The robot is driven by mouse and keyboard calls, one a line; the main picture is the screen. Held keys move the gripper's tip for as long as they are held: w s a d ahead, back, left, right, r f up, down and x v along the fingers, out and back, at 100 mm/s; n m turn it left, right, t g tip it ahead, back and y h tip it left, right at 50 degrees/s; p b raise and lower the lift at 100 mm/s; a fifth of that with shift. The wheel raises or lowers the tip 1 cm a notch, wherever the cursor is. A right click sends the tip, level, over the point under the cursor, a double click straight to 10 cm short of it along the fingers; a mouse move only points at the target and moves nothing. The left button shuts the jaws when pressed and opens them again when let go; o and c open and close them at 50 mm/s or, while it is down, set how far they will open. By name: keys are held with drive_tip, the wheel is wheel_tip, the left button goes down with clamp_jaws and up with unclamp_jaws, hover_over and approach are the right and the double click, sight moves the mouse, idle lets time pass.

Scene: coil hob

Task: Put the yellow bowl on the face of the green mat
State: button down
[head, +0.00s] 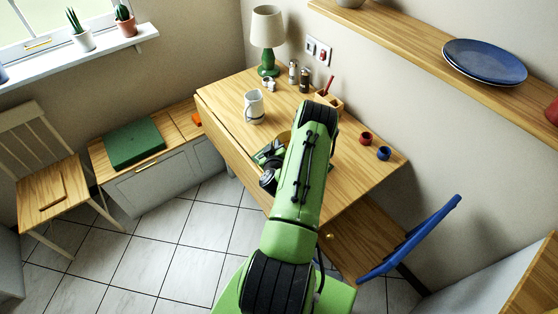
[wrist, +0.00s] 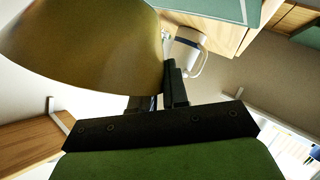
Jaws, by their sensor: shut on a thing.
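The yellow bowl (wrist: 85,45) fills the upper left of the wrist view, which is upside down. My gripper (wrist: 160,88) is shut on the bowl near its rim; one finger is partly hidden by the bowl. In the head view a bit of the bowl (head: 284,136) shows behind my arm, beside my gripper (head: 266,155) over the table. A flat teal-green mat (wrist: 218,10) lies on the table at the top of the wrist view, partly cut off. In the head view my arm and gripper hide most of that spot. I cannot tell whether the bowl touches the mat.
A white mug (head: 254,106) stands behind the gripper. A lamp (head: 268,35), shakers (head: 304,80), a pen holder (head: 328,103), a red ring (head: 365,138) and a blue ring (head: 384,153) are on the table (head: 222,95). A green cushion (head: 135,142) lies on the bench.

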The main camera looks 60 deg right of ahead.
drive_tip(key=shift+f+b, duration=0.45)
drive_tip(key=shift+f, duration=1.3)
drive_tip(key=shift+f, duration=0.15)
drive_tip(key=c, duration=1.1)
unclamp_jaws()
drive_tip(key=shift+a, duration=0.1)
